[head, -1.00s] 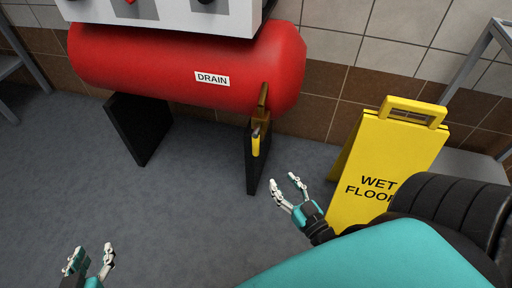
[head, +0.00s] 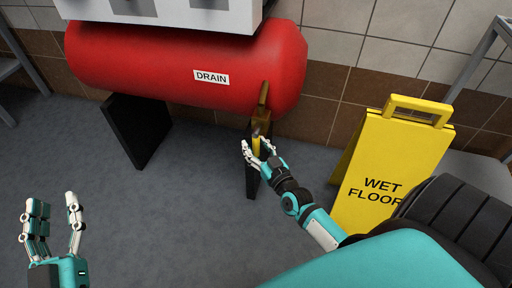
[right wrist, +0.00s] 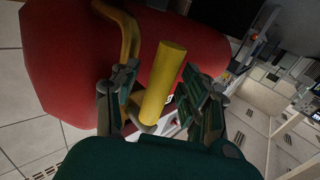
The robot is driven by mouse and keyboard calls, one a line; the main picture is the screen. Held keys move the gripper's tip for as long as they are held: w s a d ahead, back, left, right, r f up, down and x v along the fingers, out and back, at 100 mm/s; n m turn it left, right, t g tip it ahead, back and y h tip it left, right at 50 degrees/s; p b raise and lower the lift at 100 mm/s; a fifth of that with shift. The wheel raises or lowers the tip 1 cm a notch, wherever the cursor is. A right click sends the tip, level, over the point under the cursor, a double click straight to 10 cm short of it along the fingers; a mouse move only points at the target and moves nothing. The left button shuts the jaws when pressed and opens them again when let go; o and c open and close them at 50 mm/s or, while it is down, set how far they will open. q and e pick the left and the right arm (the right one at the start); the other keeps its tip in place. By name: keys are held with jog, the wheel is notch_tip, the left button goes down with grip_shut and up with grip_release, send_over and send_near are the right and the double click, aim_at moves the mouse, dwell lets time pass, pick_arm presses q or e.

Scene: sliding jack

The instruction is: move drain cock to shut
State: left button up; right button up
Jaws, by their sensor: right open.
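The drain cock hangs under the right end of the red tank (head: 150,60), below the DRAIN label (head: 211,77). Its yellow handle (head: 256,145) points down from a brass pipe (head: 263,97). My right gripper (head: 259,150) is at the handle. In the right wrist view the yellow handle (right wrist: 165,80) stands between the two open fingers of my right gripper (right wrist: 163,95), with a gap visible on each side. The lower end of the handle is partly hidden by the gripper. My left gripper (head: 53,222) is open and empty at the lower left, far from the cock.
A yellow wet floor sign (head: 390,165) stands right of my right forearm. Black tank supports (head: 137,130) stand on the grey floor (head: 130,215). A white panel box (head: 160,14) sits above the tank. The floor at left and centre is clear.

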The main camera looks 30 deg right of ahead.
grip_shut()
dwell(0.3)
jog(key=shift+f, duration=0.2)
dwell(0.4)
